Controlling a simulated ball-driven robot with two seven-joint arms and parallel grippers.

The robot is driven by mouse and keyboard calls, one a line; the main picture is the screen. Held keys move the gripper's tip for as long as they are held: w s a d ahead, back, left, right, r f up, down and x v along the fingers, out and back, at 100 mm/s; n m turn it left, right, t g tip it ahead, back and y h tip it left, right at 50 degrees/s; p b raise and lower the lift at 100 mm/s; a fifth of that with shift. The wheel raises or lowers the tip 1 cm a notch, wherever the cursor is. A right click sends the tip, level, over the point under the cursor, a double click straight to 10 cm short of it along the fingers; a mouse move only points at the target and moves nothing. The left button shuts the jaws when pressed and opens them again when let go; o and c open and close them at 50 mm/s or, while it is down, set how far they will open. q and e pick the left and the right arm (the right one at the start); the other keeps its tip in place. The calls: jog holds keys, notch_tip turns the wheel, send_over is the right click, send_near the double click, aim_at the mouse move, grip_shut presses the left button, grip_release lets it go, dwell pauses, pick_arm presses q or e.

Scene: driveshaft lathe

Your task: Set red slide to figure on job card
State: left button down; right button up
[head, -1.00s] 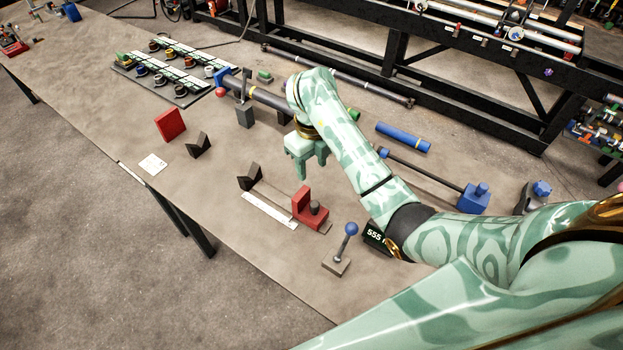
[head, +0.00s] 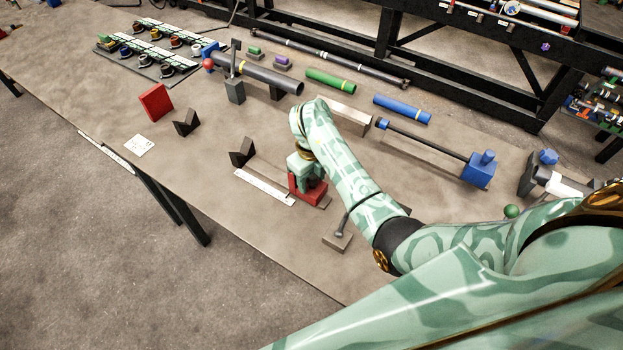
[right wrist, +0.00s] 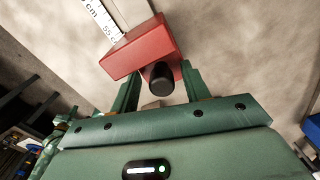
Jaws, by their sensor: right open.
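The red slide (head: 312,196) sits at the near end of the white ruler (head: 264,187) on the bench. In the right wrist view the slide (right wrist: 140,48) has a black knob (right wrist: 160,76); the ruler (right wrist: 102,18) beside it shows "55" and "cm". My right gripper (head: 305,176) is over the slide and hides much of it. In the right wrist view the gripper (right wrist: 161,78) is open, with one finger on each side of the knob; contact is not clear. The white job card (head: 139,145) lies near the bench's front edge, too small to read. My left gripper is not in view.
Black V-blocks (head: 241,154) and a red block (head: 156,102) stand left of the slide. A lever on a base (head: 338,236) stands just right. Behind my arm lie a green cylinder (head: 331,81), a blue cylinder (head: 402,109) and a rod with a blue block (head: 478,171).

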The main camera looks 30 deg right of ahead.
jog(key=shift+d, duration=0.15)
grip_shut()
jog(key=w+a+b, duration=0.1)
jog(key=w+a, duration=0.1)
jog(key=w, duration=0.1)
jog(key=w+b, duration=0.1)
jog(key=shift+w+a+f+b, duration=0.2)
jog(key=shift+a+b, duration=0.1)
jog(key=shift+a, duration=0.1)
jog(key=shift+w+a+r, duration=0.1)
jog(key=shift+w, duration=0.1)
jog(key=shift+s+r, duration=0.1)
grip_release()
